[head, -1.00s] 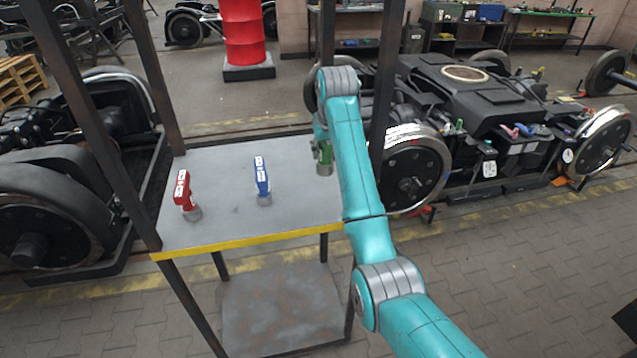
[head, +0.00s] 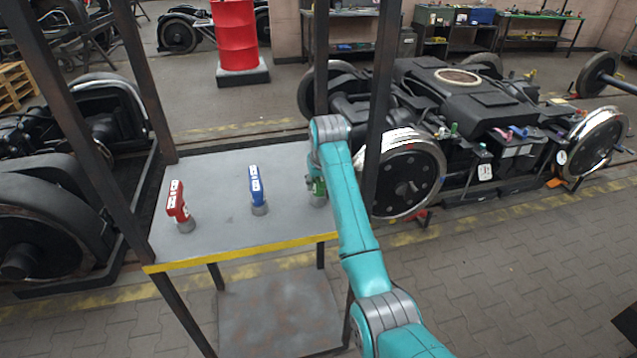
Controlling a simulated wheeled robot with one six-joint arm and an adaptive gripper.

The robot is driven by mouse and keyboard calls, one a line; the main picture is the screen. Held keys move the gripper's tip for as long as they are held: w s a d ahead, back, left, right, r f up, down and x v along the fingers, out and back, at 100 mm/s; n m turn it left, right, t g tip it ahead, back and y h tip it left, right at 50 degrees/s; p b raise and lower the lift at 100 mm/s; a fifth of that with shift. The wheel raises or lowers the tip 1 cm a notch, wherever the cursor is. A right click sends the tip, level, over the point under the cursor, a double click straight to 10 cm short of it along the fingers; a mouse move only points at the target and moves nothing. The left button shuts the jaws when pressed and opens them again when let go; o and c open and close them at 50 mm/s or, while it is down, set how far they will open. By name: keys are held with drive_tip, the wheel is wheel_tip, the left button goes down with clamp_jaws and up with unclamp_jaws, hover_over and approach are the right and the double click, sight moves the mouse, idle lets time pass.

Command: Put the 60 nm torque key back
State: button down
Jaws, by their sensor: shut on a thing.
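A red torque key (head: 177,202) and a blue torque key (head: 256,183) stand upright on round grey bases on a grey table (head: 215,225). A green torque key (head: 319,187) is at the table's right side, low and just above or on a grey round piece; I cannot tell whether it is seated. My gripper (head: 312,184) is at the green key and shut on it, mostly hidden by my teal arm. The white labels are too small to read, so I cannot tell which key is the 60 nm one.
Dark upright posts (head: 379,105) frame the table, one close behind my arm. The table's front edge (head: 245,252) is yellow. A wheeled bogie (head: 450,110) stands to the right, another at the left. A red drum (head: 236,38) is behind. Between the keys the tabletop is bare.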

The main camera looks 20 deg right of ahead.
idle(0.3)
drive_tip(key=c, duration=0.7)
unclamp_jaws()
drive_tip(key=shift+f, duration=0.15)
drive_tip(key=shift+o, duration=0.2)
drive_tip(key=v, duration=1.2)
